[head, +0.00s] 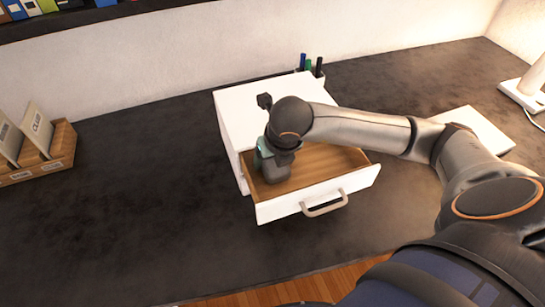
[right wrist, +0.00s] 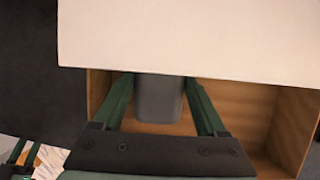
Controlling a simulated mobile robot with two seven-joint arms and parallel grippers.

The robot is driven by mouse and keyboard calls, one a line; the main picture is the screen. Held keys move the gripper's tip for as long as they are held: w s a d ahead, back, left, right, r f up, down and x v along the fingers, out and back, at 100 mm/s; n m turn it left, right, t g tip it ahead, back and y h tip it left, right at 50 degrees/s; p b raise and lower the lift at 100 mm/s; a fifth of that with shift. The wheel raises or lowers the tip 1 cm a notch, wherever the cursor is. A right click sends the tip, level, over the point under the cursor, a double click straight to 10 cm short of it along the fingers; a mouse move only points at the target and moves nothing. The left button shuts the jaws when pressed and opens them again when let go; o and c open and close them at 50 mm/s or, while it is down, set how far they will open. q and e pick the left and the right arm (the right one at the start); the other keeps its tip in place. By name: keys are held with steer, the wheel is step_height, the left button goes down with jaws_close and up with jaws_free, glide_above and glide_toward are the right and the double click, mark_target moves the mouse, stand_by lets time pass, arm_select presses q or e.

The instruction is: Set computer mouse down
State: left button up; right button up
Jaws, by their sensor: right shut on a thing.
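My right gripper (head: 270,152) reaches down over the open drawer (head: 325,172) of a small white cabinet. In the right wrist view its two green fingers (right wrist: 158,100) are shut on a smooth grey thing, which I take to be the computer mouse (right wrist: 158,108). The mouse also shows in the head view (head: 275,172), below the fingers and within the drawer's outline. It hangs lengthwise down from the gripper. The cabinet top hides its far end in the wrist view. I cannot tell whether it touches the drawer's wooden floor. My left gripper does not show in the head view.
The white cabinet (head: 240,112) stands on a dark desk (head: 130,190), its top close above the drawer's rear. A pen holder (head: 318,74) is behind it. A wooden card box (head: 40,160) sits at the left. A white flat thing (head: 480,132) lies at the right. The desk left of the cabinet is clear.

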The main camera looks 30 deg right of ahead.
steer(key=o, duration=1.3)
steer(key=shift+o, duration=0.2)
steer(key=v, duration=1.2)
steer(key=shift+p, duration=0.3)
steer(key=shift+s, duration=0.1)
